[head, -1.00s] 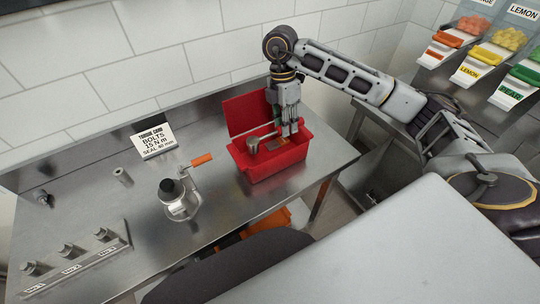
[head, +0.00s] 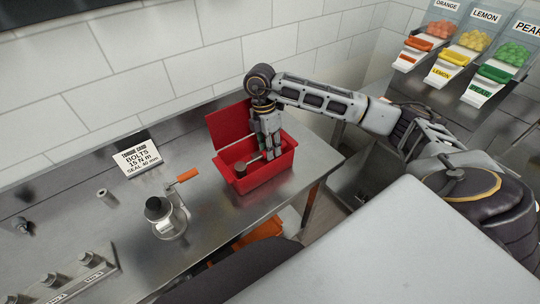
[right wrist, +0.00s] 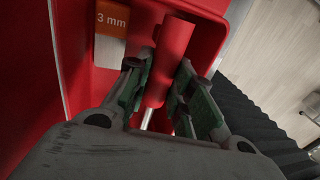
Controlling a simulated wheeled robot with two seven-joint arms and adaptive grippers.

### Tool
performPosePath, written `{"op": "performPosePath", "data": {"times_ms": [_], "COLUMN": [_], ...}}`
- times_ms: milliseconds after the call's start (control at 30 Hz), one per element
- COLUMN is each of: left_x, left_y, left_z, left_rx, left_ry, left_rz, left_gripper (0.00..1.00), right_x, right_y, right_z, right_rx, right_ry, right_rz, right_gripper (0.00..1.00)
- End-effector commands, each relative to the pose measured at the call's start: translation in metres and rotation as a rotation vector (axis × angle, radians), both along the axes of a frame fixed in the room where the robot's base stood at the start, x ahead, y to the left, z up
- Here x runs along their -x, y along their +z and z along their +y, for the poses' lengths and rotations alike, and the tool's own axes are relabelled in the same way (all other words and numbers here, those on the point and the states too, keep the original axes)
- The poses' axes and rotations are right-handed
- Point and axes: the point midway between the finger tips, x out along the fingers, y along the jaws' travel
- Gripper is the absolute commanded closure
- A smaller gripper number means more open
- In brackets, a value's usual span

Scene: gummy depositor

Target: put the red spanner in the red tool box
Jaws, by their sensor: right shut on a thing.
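The red tool box (head: 262,180) stands open on the steel bench in the head view, its lid (head: 228,122) raised at the back. My right gripper (head: 270,153) points down into the box opening. In the right wrist view my right gripper (right wrist: 160,75) is shut on the red handle of the red spanner (right wrist: 174,48). A metal shaft shows below the handle between the fingers. In the head view the spanner's round grey end (head: 240,167) sticks out left of the fingers, at the box opening. I cannot tell whether it touches the box floor. My left gripper is out of view.
A clamp-like device with an orange handle (head: 187,175) stands left of the box. Behind it is a torque card (head: 136,158). Labelled candy bins (head: 470,50) stand at the upper right.

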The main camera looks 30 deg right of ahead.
Motion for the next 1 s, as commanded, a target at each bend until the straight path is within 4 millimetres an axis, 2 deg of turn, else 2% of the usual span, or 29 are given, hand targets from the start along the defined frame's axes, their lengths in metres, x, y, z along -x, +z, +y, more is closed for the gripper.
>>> {"op": "performPosePath", "data": {"times_ms": [233, 567, 1000], "left_x": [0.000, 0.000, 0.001], "left_y": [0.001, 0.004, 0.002], "left_z": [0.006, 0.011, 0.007], "left_rx": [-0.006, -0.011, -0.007], "left_ry": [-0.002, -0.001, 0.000], "left_rz": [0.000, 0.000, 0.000], "left_gripper": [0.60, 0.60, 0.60], "right_x": [0.000, 0.000, 0.000], "right_y": [-0.005, -0.035, -0.039], "right_z": [0.000, 0.000, 0.000], "right_rx": [0.000, 0.000, 0.000], "right_ry": [0.000, 0.000, 0.000], "right_rz": [0.001, 0.001, 0.000], "right_gripper": [1.00, 1.00, 1.00]}}
